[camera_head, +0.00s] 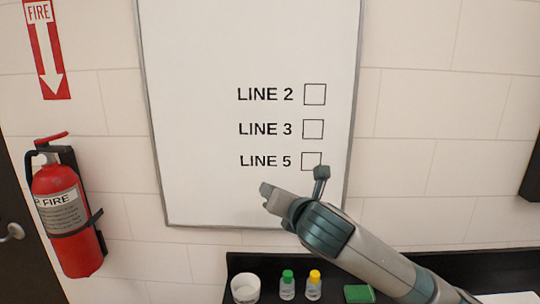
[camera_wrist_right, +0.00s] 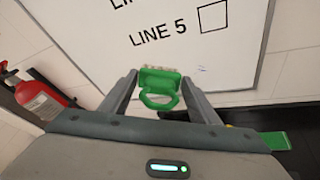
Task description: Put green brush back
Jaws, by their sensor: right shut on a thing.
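In the right wrist view the green brush (camera_wrist_right: 160,86), with pale bristles along its far edge and a looped handle, sits between the two fingers of my right gripper (camera_wrist_right: 159,92). The gripper is shut on it. In the head view my right gripper (camera_head: 268,196) is raised in front of the lower part of the whiteboard; the brush cannot be made out there. My left gripper is in neither view.
The whiteboard (camera_head: 200,120) bears LINE 2, LINE 3 and LINE 5 with empty boxes. On the dark shelf (camera_head: 325,265) below stand a white cup (camera_head: 245,288), a green-capped bottle (camera_head: 287,285), a yellow-capped bottle (camera_head: 314,285) and a green block (camera_head: 359,293). A fire extinguisher (camera_head: 65,215) hangs left.

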